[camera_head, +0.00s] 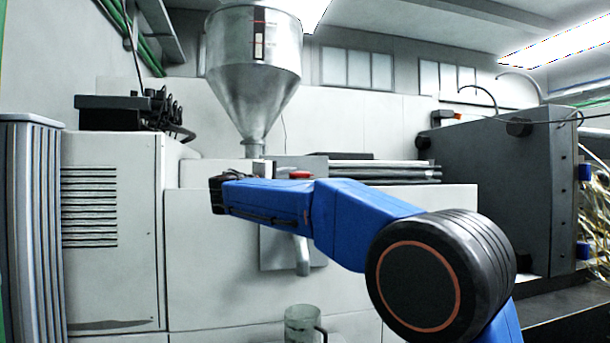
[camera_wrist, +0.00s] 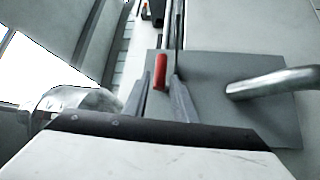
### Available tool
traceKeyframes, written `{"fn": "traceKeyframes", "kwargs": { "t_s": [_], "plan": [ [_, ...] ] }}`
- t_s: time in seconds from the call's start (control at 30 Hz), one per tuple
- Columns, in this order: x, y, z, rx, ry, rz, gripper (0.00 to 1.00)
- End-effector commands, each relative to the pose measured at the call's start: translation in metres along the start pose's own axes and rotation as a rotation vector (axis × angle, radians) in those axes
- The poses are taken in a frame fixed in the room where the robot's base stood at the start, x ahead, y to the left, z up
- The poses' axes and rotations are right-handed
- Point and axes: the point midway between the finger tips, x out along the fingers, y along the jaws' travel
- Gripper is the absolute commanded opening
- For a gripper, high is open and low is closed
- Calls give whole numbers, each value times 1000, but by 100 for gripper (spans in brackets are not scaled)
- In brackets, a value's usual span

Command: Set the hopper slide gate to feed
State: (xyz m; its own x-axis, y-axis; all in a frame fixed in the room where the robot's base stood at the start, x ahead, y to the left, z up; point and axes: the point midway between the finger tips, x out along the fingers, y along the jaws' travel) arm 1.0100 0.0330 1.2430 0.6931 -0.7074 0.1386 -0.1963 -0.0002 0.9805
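The metal hopper (camera_head: 254,85) stands on the pale machine, its cone narrowing to a short neck. The red handle (camera_head: 300,174), which looks like the slide gate's grip, sits just right of that neck. In the wrist view the red handle (camera_wrist: 160,72) stands in front of a grey plate (camera_wrist: 220,110). My gripper (camera_wrist: 161,76) is open, with its fingertips on either side of the handle and a narrow gap visible at each side. I cannot tell if they touch it. In the head view my fingers are hidden or indistinct, and the gate's setting cannot be read.
A bent metal spout (camera_head: 302,255) sticks out below the handle and also shows in the wrist view (camera_wrist: 272,83). A glass mug (camera_head: 302,325) stands below the spout. A dark machine block (camera_head: 500,190) is at the right, with a vented cabinet (camera_head: 110,260) at the left.

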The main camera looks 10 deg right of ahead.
Motion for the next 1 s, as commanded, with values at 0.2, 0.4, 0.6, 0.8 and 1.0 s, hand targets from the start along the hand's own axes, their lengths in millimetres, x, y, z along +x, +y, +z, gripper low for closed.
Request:
{"fn": "traceKeyframes", "kwargs": {
  "t_s": [0.2, 0.4, 0.6, 0.8, 1.0],
  "plan": [
    [40, -1, 1, -1, -3, 0, 25],
    [72, -1, 0, -2, -1, 0, 25],
    [92, -1, 0, -1, 0, 0, 25],
    [98, -1, 0, -1, 0, -1, 25],
    [98, -1, 0, -1, 0, -1, 25]
  ]
}}
